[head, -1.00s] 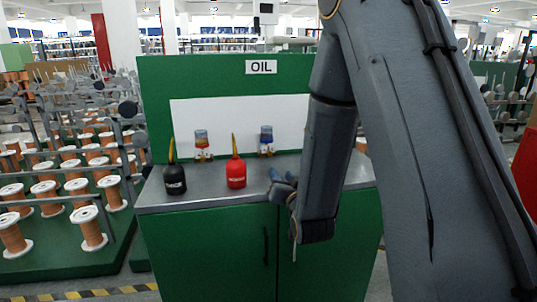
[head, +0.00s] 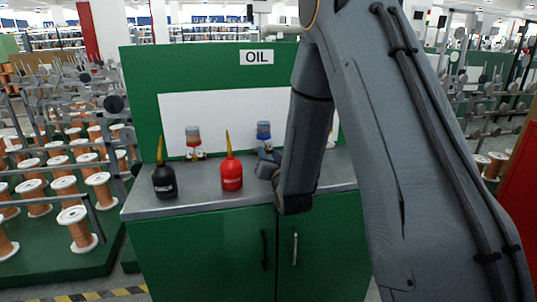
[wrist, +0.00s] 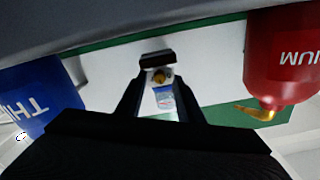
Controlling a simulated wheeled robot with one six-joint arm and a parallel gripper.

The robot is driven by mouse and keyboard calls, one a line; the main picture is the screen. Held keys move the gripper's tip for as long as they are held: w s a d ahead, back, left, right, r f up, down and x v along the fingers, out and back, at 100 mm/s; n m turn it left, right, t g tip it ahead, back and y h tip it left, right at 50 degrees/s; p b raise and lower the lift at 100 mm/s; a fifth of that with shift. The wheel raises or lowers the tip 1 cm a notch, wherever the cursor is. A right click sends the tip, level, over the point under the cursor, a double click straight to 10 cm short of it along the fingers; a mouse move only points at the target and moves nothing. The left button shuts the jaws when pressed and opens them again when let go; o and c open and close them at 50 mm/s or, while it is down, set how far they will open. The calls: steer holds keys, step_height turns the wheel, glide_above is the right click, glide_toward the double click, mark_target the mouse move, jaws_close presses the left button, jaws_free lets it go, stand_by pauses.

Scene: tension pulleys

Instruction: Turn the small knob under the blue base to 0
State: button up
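In the head view, an oiler with a blue cap and blue lower part (head: 263,131) stands at the back of the metal worktop, partly hidden by my gripper (head: 268,163). In the wrist view, which appears upside down, my gripper (wrist: 159,82) is open and empty. Between its fingers show a small brass-coloured knob-like part (wrist: 161,75) and a white-and-blue piece (wrist: 163,98), apparently farther off. I cannot tell which oiler they belong to, nor the knob's setting or any scale marks. I see no contact with the fingers.
A red oil can (head: 231,174) stands left of my gripper, and a black one (head: 164,181) farther left. An amber oiler (head: 194,141) stands at the back. The wrist view also shows a blue can (wrist: 38,98). The worktop (head: 200,203) is bare along its front.

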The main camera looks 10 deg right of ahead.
steer(key=shift+w, duration=0.4)
jaws_close()
steer(key=shift+n, duration=0.4)
steer(key=n, duration=0.5)
steer(key=shift+b, duration=0.4)
steer(key=n, duration=0.6)
steer(key=shift+n+b, duration=0.3)
steer(key=shift+b, duration=0.05)
